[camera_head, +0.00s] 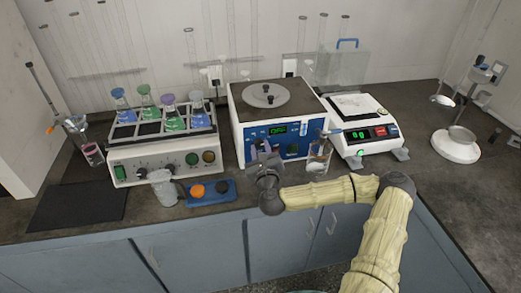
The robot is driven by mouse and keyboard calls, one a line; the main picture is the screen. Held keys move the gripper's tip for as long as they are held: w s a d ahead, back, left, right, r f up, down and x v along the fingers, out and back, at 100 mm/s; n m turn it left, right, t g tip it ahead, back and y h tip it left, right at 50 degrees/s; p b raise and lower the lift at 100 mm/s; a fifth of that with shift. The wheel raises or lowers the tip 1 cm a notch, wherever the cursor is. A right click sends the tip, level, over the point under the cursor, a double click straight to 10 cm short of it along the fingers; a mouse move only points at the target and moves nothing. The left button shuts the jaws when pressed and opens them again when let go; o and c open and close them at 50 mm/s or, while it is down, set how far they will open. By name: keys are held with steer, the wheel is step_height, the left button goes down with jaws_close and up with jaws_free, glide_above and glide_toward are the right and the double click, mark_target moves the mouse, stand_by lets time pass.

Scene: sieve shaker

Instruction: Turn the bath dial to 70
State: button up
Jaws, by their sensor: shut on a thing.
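The bath (235,108) is a white box with a blue front panel and a round grey lid (266,95) on top. Its green display (278,129) reads OFF. My gripper (264,153) is at the lower left of the blue panel, with its fingers pointing at the panel. It is shut on what appears to be the bath dial, which the fingers mostly hide, so its pointer and scale cannot be read. A small dark knob (292,149) shows to the right on the same panel.
A shaker (150,172) with several flasks stands left. A glass beaker (319,158) stands close to the bath's right front corner, near my arm. A balance (365,133) is right of it.

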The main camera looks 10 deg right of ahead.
steer(key=o, duration=1)
steer(key=shift+f, duration=0.1)
steer(key=s+p, duration=0.4)
steer(key=s, duration=0.1)
steer(key=s+p, duration=0.3)
steer(key=s, duration=0.3)
steer(key=s+a+p, duration=0.1)
steer(key=s+p, duration=0.3)
steer(key=s, duration=0.2)
steer(key=shift+s+f+p, duration=0.2)
steer(key=shift+f+p, duration=0.1)
steer(key=shift+p, duration=0.05)
steer(key=shift+a, duration=0.1)
